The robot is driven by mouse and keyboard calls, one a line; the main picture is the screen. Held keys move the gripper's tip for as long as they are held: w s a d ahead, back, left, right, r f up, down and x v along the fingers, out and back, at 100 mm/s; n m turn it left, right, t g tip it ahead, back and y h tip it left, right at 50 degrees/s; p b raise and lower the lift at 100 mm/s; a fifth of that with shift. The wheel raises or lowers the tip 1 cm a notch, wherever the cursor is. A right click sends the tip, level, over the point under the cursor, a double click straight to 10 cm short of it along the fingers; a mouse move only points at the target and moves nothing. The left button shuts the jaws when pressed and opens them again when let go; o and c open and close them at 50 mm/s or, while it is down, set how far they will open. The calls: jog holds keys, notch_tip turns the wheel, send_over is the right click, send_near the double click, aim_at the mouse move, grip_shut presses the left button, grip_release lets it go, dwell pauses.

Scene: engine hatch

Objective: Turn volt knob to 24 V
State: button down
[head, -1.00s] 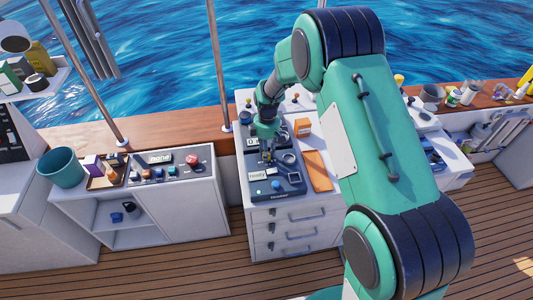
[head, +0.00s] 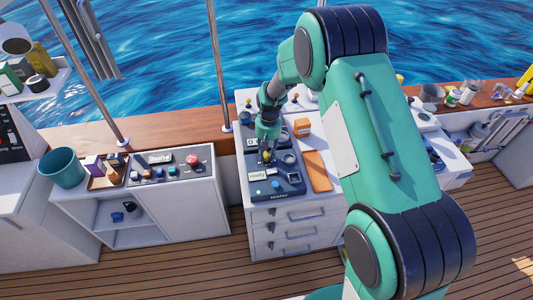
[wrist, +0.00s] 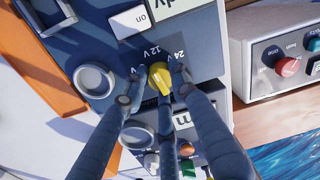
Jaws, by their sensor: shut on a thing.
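The yellow volt knob (wrist: 160,79) sits on a dark blue panel (wrist: 95,45) in the wrist view. The labels 12 V and 24 V are printed just beyond it, with 24 V on the right. My gripper (wrist: 159,72) is shut on the knob, one finger at each side. The fingers cover part of the knob, so I cannot tell exactly where it points. In the head view my gripper (head: 267,157) reaches down onto the panel (head: 285,187) on the white drawer cabinet, and the knob is mostly hidden there.
Another control box (head: 165,167) stands on the left cabinet.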

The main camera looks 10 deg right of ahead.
jog(key=m, duration=0.7)
jog(key=shift+s+p, duration=0.1)
jog(key=shift+p, duration=0.3)
jog(key=m, duration=0.6)
jog(key=shift+s+a+f+t+p, duration=0.1)
jog(key=shift+t+p, duration=0.2)
jog(key=shift+m, duration=0.4)
jog(key=c, duration=1.5)
grip_release()
jog(key=shift+o, duration=0.6)
jog(key=shift+r, duration=0.2)
jog(key=shift+r, duration=0.2)
notch_tip(320, 180, up, 11)
jog(key=shift+s+d+r, duration=0.15)
jog(key=shift+d, duration=0.05)
